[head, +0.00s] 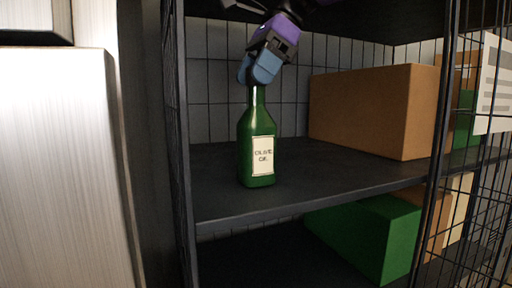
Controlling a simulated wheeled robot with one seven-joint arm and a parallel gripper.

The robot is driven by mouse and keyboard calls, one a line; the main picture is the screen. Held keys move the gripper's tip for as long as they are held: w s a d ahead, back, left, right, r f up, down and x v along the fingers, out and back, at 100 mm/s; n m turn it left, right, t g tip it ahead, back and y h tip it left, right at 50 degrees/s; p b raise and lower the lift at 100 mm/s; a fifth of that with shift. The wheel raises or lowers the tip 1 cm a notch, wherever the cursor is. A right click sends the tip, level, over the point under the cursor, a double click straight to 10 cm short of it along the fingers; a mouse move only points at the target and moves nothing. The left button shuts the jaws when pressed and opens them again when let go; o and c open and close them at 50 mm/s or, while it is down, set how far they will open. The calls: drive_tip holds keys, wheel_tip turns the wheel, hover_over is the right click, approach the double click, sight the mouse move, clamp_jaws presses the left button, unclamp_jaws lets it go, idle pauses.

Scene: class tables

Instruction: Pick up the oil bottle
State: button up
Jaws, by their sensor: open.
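A green oil bottle (257,140) with a cream label reading "olive oil" stands upright on a dark shelf (330,178), near its front left. My gripper (254,82) comes down from above with blue fingers and a purple body. Its fingers are open at the top of the bottle, around or just behind the neck.
A brown box (370,108) stands on the same shelf to the right. A green box (375,230) is on the shelf below. Wire mesh sides and dark posts (183,150) frame the rack at left and right. The shelf between bottle and box is clear.

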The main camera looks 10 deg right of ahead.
drive_tip(key=shift+x, duration=0.85)
clamp_jaws()
drive_tip(key=shift+r, duration=0.1)
